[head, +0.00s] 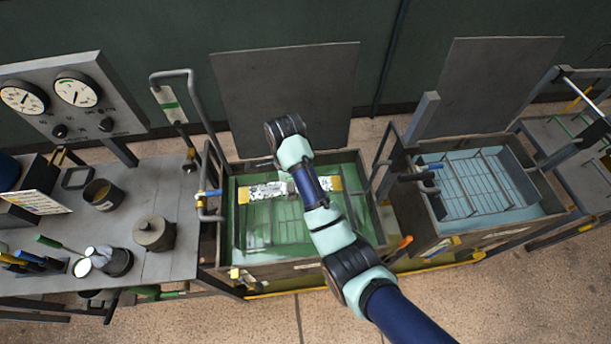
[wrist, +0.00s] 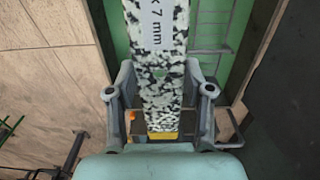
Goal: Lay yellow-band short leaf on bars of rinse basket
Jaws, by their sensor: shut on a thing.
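The yellow-band leaf (head: 265,190) is a flat, speckled black-and-white strip with yellow near both ends in the head view. It lies roughly level over the green-liquid tank (head: 367,205); its height above the bars is unclear. In the wrist view the leaf (wrist: 160,75) runs between the fingers of my gripper (wrist: 160,100), with a "7 mm" label and a yellow band. My gripper is shut on it; in the head view my arm hides part of the grip. Barred baskets sit in the green tank (head: 285,226) and the blue-liquid tank (head: 462,175). I cannot tell which is the rinse basket.
Grey upright panels (head: 290,95) stand behind the tanks. Bent pipes (head: 195,110) and posts (head: 422,115) rise beside them. A bench (head: 165,262) at left holds a lidded pot (head: 153,232), cups and tools. A rack (head: 575,150) stands at far right.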

